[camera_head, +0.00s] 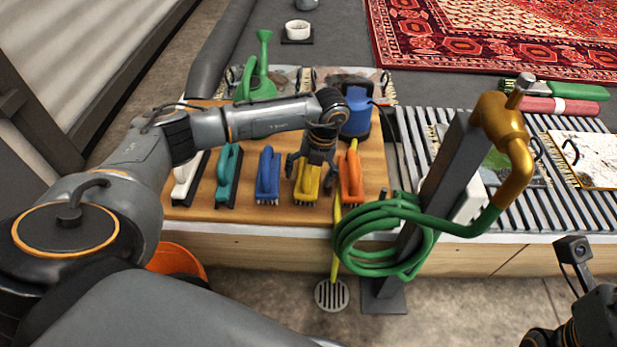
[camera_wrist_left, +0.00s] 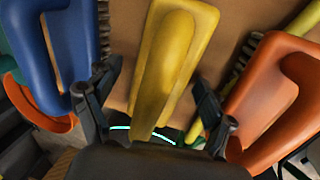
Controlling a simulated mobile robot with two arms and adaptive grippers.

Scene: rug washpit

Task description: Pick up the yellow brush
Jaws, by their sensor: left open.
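The yellow brush (camera_head: 307,187) lies on the wooden board in a row of brushes, between the blue brush (camera_head: 268,176) and the orange brush (camera_head: 351,177). My left gripper (camera_head: 312,172) is above the yellow brush and covers part of it in the head view. In the left wrist view the yellow brush (camera_wrist_left: 168,62) runs between the two open fingers (camera_wrist_left: 152,105), with a finger on each side and a gap to each. My right gripper is not clearly seen; only part of my right arm shows at the bottom right.
A white brush (camera_head: 188,180) and a teal brush (camera_head: 228,175) lie farther left on the board (camera_head: 376,185). A green watering can (camera_head: 258,85) and a blue container (camera_head: 357,115) stand behind. A post with a coiled green hose (camera_head: 375,240) stands close on the right.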

